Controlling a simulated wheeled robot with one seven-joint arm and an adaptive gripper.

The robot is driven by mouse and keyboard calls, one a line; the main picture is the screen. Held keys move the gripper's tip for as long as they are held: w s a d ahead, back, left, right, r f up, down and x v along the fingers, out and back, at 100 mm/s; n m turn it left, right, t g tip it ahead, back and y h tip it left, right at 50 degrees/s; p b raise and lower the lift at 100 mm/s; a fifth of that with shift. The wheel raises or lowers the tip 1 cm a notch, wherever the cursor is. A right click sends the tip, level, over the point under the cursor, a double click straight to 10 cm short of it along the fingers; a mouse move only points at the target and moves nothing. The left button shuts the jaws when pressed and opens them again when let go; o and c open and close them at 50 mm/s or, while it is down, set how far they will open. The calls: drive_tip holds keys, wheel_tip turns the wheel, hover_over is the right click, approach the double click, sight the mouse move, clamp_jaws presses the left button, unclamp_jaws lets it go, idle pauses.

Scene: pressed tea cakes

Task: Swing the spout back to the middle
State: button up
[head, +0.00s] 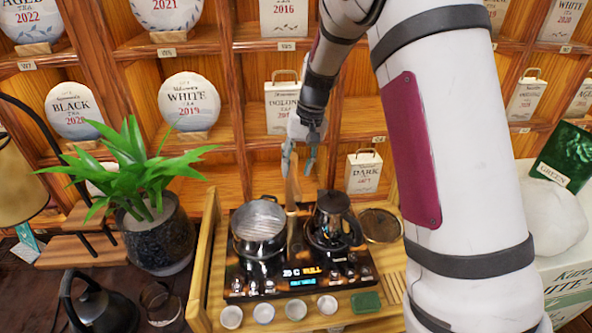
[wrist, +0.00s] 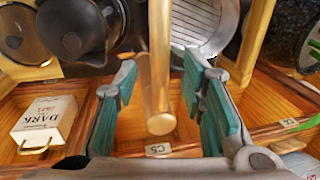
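The spout is a tan-gold bar (head: 292,187) standing between the two burners at the back of the black tea stove (head: 272,290). In the wrist view the spout (wrist: 159,85) runs down the middle and ends in a round face. My gripper (head: 299,160) is open at the spout's upper part. Its teal-padded fingers stand on either side of the bar in the wrist view (wrist: 159,70), with a visible gap on each side. Where the spout's outlet points is hard to tell.
A steel pot (head: 259,222) stands on the left burner and a dark kettle (head: 334,218) on the right. Small cups (head: 264,313) line the tray's front. A potted plant (head: 160,240) stands left; wooden shelves with tea cakes (head: 189,102) rise close behind.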

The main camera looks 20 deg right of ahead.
wheel_tip(320, 180, up, 10)
drive_tip(key=d, duration=0.2)
drive_tip(key=shift+s, duration=0.2)
drive_tip(key=s+a+r+n+t, duration=0.1)
drive_tip(key=s+r, duration=0.4)
drive_tip(key=s, duration=0.3)
drive_tip(key=s+a+r+t, duration=0.2)
drive_tip(key=s+r, duration=0.3)
drive_tip(key=s, duration=0.3)
drive_tip(key=s+f+n+t+h, duration=0.1)
drive_tip(key=s+f+t+h, duration=0.1)
drive_tip(key=s, duration=1.2)
drive_tip(key=shift+s+a, duration=0.15)
drive_tip(key=shift+a, duration=0.15)
